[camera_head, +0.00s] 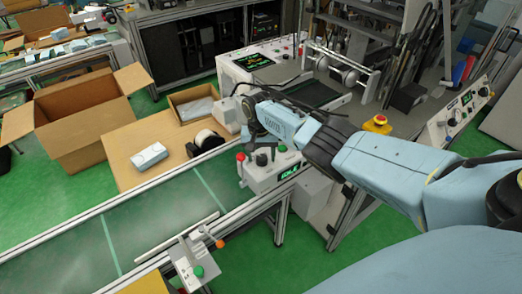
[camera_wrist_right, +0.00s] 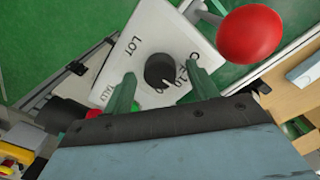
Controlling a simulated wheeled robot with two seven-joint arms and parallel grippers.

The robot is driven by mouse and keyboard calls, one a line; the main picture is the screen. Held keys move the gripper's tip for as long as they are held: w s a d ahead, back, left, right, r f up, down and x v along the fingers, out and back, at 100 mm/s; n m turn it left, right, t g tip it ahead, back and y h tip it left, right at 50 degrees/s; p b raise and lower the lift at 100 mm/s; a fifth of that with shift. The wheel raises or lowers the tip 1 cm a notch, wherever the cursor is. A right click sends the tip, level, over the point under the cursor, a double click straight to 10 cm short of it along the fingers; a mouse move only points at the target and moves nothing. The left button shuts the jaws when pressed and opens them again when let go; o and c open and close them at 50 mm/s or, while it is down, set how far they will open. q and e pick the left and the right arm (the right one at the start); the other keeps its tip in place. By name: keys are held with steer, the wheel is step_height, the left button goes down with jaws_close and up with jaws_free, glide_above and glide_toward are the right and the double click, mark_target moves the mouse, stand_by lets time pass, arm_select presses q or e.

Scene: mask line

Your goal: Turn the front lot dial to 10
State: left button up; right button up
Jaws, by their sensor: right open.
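The front lot dial (camera_wrist_right: 160,70) is a dark round knob on a white panel marked LOT, with small numerals beside it. In the head view the white control box (camera_head: 262,178) carrying it stands at the conveyor's near edge, with a green lit display. My right gripper (camera_wrist_right: 161,80) is open, with its two green fingers on either side of the dial in the wrist picture. I cannot tell whether they touch it. In the head view my right arm reaches in from the right and its hand is above the box, partly hiding the dial. My left gripper is not in view.
A red mushroom button (camera_wrist_right: 252,35) stands close beside the dial, near one finger. The conveyor (camera_head: 150,215) runs past the box. An open carton (camera_head: 75,115) and a small white pack (camera_head: 149,155) are to the left.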

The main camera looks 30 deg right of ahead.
mark_target(261, 157)
step_height(261, 157, up, 6)
steer(key=shift+w+a+f+p, duration=0.1)
steer(key=shift+p, duration=1.05)
step_height(261, 157, up, 8)
steer(key=shift+a+f+p, duration=0.2)
steer(key=shift+p, duration=0.1)
steer(key=shift+w, duration=0.1)
